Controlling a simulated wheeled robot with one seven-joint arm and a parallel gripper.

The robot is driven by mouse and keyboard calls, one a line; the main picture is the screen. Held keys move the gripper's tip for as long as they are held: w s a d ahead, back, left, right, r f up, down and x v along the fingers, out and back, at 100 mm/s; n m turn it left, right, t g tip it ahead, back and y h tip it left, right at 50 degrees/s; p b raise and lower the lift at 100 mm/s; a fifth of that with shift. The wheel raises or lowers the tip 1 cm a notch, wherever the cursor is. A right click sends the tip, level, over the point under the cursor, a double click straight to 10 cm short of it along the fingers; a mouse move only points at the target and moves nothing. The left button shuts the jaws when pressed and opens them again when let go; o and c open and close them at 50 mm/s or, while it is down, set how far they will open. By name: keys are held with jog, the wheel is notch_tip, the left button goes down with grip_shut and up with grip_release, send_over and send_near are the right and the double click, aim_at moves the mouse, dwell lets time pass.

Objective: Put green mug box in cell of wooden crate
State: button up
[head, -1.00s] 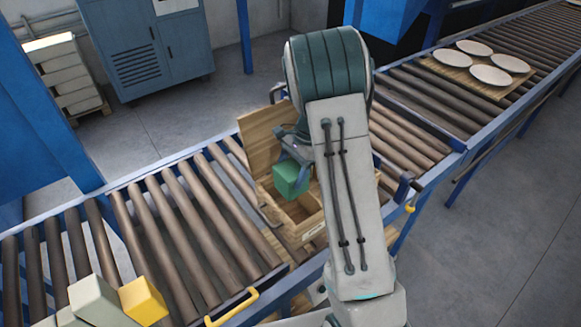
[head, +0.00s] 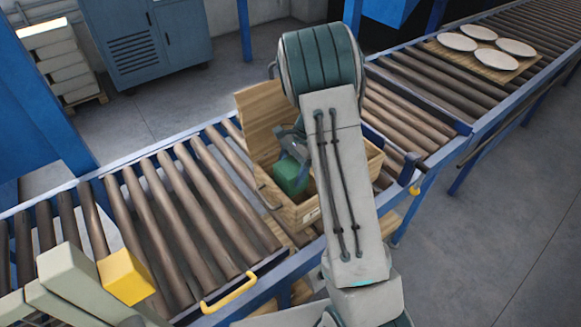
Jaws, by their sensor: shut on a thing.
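The green mug box (head: 289,178) is in my gripper (head: 291,155), which is shut on it from above. The box is at the left part of the open wooden crate (head: 306,215), with its lower part at about the level of the crate's rim or below. I cannot tell whether it touches the crate floor or which cell it is in. The crate's lid (head: 262,118) stands up at the back. My arm covers much of the crate's middle and part of the gripper.
The crate stands at the roller conveyor (head: 180,215). Pale boxes (head: 75,285) and a yellow box (head: 126,277) are at the lower left. White plates (head: 495,59) lie on a board on the far conveyor. A yellow handle (head: 229,293) is at the front edge.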

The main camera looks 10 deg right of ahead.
jog(key=shift+f+b, duration=1.9)
jog(key=shift+f, duration=1.05)
jog(key=o, duration=1.3)
jog(key=b+v, duration=0.1)
jog(key=v, duration=1.2)
jog(key=shift+d+r, duration=0.2)
jog(key=shift+r, duration=0.15)
jog(key=shift+r, duration=0.1)
